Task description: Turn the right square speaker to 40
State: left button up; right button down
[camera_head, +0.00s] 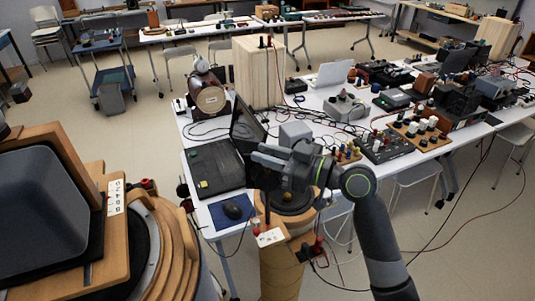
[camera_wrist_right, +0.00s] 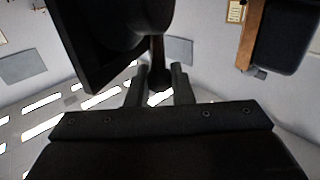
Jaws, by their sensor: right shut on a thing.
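My right gripper (camera_head: 262,165) comes in from the lower right in the head view, above a round wooden stand (camera_head: 283,262). In the right wrist view its two fingers (camera_wrist_right: 160,86) are closed around a thin dark stem under a black square-edged speaker (camera_wrist_right: 92,38). In the head view my gripper and wrist largely hide this speaker. A white scale label (camera_head: 270,237) sits on the stand's front; its marks are too small to read. The other square speaker (camera_head: 40,205) stands large at the left, with a numbered label. My left gripper is not in view.
Cables (camera_head: 425,258) hang to the floor at the right. Open floor lies at the left back.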

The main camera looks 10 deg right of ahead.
jog(key=shift+r+m+t+h+p, duration=0.1)
jog(key=shift+m+t+h+p, duration=0.25)
jog(key=shift+m+t+h, duration=0.95)
jog(key=shift+t+h, duration=0.3)
jog(key=c, duration=1.3)
grip_release()
